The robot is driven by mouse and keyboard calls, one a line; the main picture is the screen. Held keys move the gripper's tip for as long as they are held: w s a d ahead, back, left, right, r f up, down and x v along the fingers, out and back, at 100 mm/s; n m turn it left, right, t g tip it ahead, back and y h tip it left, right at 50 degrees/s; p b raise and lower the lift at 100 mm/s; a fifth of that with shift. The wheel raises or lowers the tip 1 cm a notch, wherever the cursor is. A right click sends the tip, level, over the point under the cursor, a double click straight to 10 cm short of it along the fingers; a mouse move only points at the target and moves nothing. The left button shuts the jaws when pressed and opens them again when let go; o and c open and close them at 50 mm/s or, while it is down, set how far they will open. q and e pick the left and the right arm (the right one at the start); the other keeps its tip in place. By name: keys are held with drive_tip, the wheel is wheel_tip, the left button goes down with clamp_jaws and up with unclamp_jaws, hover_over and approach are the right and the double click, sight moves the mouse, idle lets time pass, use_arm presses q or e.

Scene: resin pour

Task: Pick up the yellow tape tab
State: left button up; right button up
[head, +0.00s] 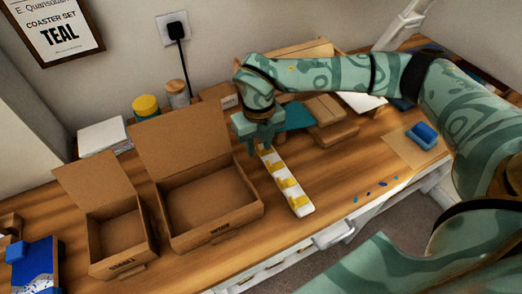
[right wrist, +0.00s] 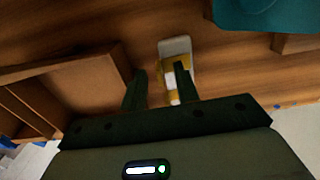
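A white strip (head: 302,209) with several yellow tape tabs (head: 286,183) along it lies on the wooden table. My right gripper (head: 259,146) is above the far end of the strip, pointing down. I cannot tell whether the fingers touch the strip. My left gripper is not in view.
Two open cardboard boxes, a larger one (head: 256,208) and a smaller one (head: 97,264), stand left of the strip. Behind the gripper are a teal sheet (head: 296,117) and brown packages (head: 330,132). A blue block (head: 424,132) and blue bits lie right. Bare wood surrounds the strip's near end.

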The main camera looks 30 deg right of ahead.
drive_tip(key=shift+r, duration=0.1)
clamp_jaws()
